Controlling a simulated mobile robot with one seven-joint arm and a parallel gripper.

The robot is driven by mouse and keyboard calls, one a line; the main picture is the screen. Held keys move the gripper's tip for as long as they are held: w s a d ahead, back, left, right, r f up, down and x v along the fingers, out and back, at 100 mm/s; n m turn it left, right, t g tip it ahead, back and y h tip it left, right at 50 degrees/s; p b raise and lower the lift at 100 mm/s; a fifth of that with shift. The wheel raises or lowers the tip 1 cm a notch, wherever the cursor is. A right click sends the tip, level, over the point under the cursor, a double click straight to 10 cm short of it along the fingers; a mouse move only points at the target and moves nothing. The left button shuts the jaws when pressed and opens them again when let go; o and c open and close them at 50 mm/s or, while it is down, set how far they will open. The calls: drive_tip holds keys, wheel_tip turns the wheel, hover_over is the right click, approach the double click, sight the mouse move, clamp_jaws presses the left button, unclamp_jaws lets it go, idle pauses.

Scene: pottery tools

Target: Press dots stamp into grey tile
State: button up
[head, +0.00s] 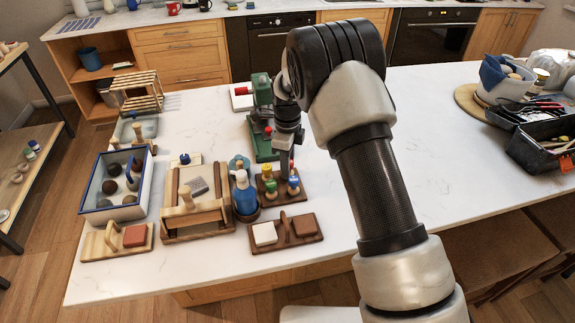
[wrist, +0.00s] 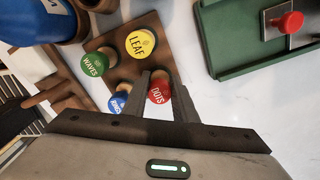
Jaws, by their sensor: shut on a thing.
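The dots stamp (wrist: 159,92), with a red round top lettered DOTS, sits between the fingers of my gripper (wrist: 155,76) in the wrist view. My gripper is shut on it. In the head view my gripper (head: 287,167) is low over the dark wooden stamp rack (head: 267,198). I cannot tell whether the stamp is still seated in the rack. A grey tile-like block (head: 197,186) lies in the wooden frame (head: 169,220) to the left.
The yellow leaf stamp (wrist: 140,43), green waves stamp (wrist: 93,65) and a blue stamp (wrist: 117,104) stand close by. A blue bottle (head: 245,194) is left of the rack. A green press (head: 262,120) stands behind. A tray (head: 285,239) with a white and a brown tile is in front.

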drive_tip(key=shift+f, duration=0.35)
drive_tip(key=o, duration=1.1)
